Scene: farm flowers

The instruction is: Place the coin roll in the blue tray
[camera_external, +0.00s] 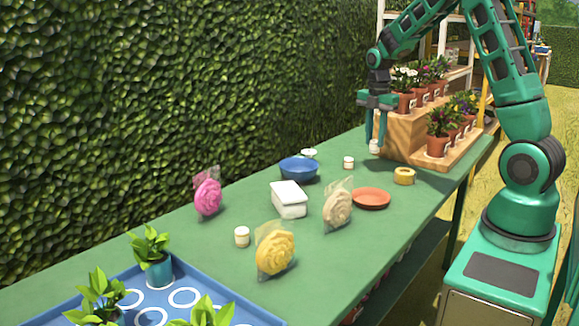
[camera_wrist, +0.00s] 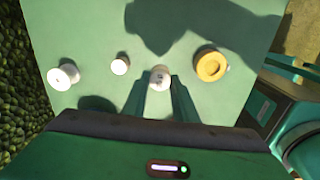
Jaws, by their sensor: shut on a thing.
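My gripper (camera_external: 376,137) is at the far end of the green table, pointing down. It is shut on a small pale cylinder, which I take for the coin roll (camera_external: 375,148). In the wrist view the coin roll (camera_wrist: 160,75) shows its whitish round end between the fingertips (camera_wrist: 160,90). I cannot tell how far it is above the table. The blue tray (camera_external: 240,311) is at the near left end of the table, far from my gripper. It has white rings on its floor and several potted green plants in it.
Between my gripper and the tray stand a blue bowl (camera_external: 299,170), white box (camera_external: 289,200), small jars (camera_external: 348,162) (camera_external: 242,237), bagged bundles (camera_external: 276,250) (camera_external: 338,205) (camera_external: 208,195), an orange plate (camera_external: 371,198) and a yellow roll (camera_external: 404,176). A wooden flower stand (camera_external: 402,140) is beside my gripper.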

